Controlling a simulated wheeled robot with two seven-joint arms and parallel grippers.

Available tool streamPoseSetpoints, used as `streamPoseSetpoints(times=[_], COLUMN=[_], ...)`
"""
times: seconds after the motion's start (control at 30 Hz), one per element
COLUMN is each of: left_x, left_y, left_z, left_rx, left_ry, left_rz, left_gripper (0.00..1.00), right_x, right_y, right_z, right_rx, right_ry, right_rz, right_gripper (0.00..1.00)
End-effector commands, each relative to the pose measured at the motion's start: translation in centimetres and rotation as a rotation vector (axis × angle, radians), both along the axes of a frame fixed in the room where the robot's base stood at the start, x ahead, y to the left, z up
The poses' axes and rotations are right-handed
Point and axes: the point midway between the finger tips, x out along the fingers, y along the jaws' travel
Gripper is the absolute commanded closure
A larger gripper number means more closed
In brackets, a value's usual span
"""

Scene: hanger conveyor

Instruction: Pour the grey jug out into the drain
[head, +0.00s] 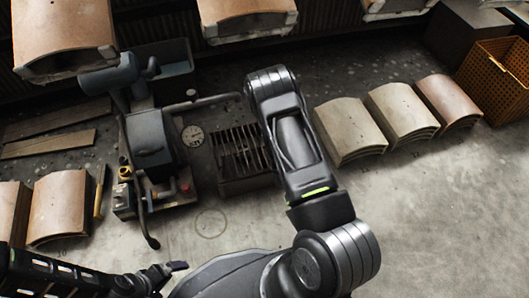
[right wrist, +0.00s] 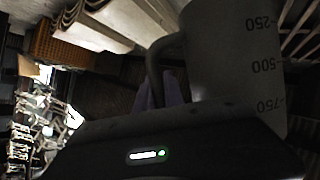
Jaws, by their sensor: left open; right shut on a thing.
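My right gripper (right wrist: 162,92) is shut on the jug's handle (right wrist: 155,62). In the head view my right arm hides this gripper and the jug. I cannot tell the jug's tilt or contents. My left gripper (head: 172,272) is open and empty at the lower left, well apart from the drain.
Stacked curved tiles (head: 348,130) lie to the right, others (head: 60,205) at the left. More tiles hang above. An orange crate (head: 497,80) stands far right. The front floor is clear.

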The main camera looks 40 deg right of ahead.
Motion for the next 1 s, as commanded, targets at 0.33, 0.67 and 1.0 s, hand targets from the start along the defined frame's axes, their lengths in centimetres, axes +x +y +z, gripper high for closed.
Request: streamPoseSetpoints(times=[0.33,0.67,1.0], left_x=[0.0,0.0,0.0], left_y=[0.0,0.0,0.0], left_z=[0.5,0.5,0.8], left_rx=[0.0,0.0,0.0], left_ry=[0.0,0.0,0.0], left_rz=[0.0,0.0,0.0], left_gripper=[0.0,0.0,0.0], right_x=[0.1,0.1,0.3], right_y=[0.0,0.0,0.0], right_z=[0.9,0.9,1.5], right_rx=[-0.044,-0.048,-0.086], right_ry=[0.072,0.081,0.145], right_rz=[0.001,0.0,0.001], right_gripper=[1.0,1.0,1.0])
